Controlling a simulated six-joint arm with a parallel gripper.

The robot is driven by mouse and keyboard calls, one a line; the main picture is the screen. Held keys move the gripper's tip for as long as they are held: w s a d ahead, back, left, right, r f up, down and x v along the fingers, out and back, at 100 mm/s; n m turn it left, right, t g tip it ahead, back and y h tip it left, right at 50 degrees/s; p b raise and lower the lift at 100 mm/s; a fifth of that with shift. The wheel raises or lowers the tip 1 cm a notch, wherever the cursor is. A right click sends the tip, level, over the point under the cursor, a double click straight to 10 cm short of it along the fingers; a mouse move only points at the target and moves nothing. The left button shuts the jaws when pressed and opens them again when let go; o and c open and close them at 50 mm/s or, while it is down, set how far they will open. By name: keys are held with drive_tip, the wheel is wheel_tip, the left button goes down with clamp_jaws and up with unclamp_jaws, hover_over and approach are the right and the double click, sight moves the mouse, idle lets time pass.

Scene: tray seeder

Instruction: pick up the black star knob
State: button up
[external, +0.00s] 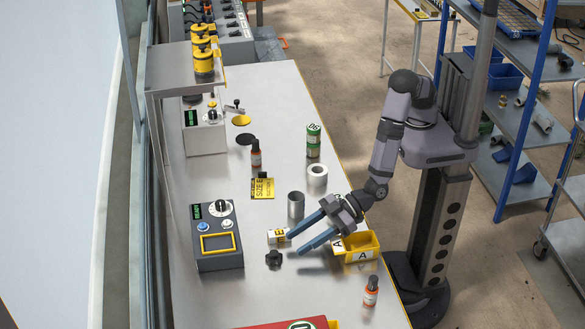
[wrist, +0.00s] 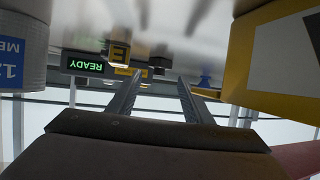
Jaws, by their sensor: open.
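The black star knob (external: 273,258) lies on the steel bench, in front of the control box. My gripper (external: 295,245) reaches in from the right, low over the bench. Its two long blue-grey fingers are spread apart with nothing between them. The knob lies a short way to the left of the fingertips, apart from them. In the wrist view, my gripper (wrist: 157,84) is open, and a small dark shape (wrist: 160,62), likely the knob, shows beyond and between the fingertips.
A small box marked E (external: 278,236) lies close by the upper finger. A grey cylinder (external: 296,205) stands behind the gripper, an orange bottle (external: 371,291) in front. The control box (external: 217,236) stands left of the knob.

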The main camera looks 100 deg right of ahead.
sight(278, 253)
drive_tip(key=shift+x, duration=0.95)
drive_tip(key=shift+r+p+x, duration=0.1)
drive_tip(key=shift+p+x, duration=0.4)
drive_tip(key=shift+x, duration=0.25)
drive_tip(key=shift+r+p+x, duration=0.15)
drive_tip(key=shift+p+x, duration=0.35)
drive_tip(key=shift+x, duration=1.35)
drive_tip(key=c, duration=0.8)
wheel_tip(278, 253, up, 10)
drive_tip(key=shift+b, duration=0.6)
